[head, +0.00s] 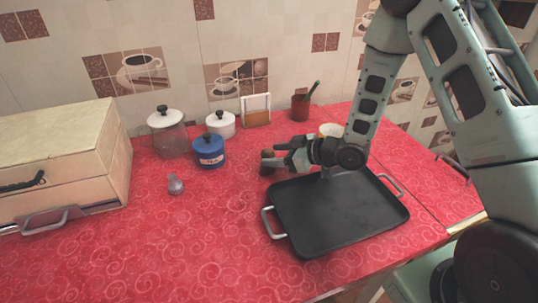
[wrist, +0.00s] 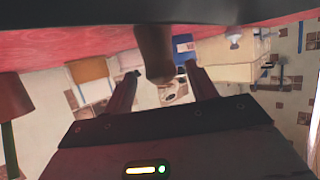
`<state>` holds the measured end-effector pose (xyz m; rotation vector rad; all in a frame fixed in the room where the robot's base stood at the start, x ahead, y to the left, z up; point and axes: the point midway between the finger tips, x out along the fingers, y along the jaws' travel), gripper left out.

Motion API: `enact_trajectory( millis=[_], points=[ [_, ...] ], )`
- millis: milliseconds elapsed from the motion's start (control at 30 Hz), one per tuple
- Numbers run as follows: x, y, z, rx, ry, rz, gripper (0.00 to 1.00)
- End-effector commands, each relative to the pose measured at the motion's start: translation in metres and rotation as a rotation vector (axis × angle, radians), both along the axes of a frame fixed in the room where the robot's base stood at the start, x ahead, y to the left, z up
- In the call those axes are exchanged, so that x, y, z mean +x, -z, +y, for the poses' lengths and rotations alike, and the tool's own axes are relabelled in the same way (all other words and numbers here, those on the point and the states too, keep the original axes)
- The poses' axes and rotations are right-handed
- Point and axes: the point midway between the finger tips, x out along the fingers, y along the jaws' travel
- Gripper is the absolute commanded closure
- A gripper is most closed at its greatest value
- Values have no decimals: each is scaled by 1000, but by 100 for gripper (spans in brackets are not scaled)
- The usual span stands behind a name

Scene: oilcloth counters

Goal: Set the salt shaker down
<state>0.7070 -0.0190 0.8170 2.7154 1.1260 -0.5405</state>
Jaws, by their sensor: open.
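A small pale grey shaker (head: 175,184), which looks like the salt shaker, stands upright on the red counter, left of and well apart from my gripper. It also shows in the wrist view (wrist: 235,40). My gripper (head: 277,156) is level, low over the counter at the tray's back left corner. A dark brown, wood-like rounded piece (head: 266,163) stands at its fingertips. In the upside-down wrist view, this brown piece (wrist: 154,52) reaches between the open fingers (wrist: 162,75), with a gap on each side. Its foot is partly hidden.
A black tray (head: 335,218) with metal handles lies right of the brown piece. A cream drawer box (head: 60,150) is left. The front left counter is clear.

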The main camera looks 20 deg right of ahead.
Motion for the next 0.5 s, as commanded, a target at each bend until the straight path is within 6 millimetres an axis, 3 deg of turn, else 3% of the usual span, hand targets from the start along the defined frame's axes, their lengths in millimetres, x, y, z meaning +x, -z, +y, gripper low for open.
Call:
enact_trajectory(
  millis=[200, 500],
  points=[
    [-31, -19, -33, -2, 4, 0, 43],
    [-57, -34, -57, 0, 1, 0, 43]
  ],
)
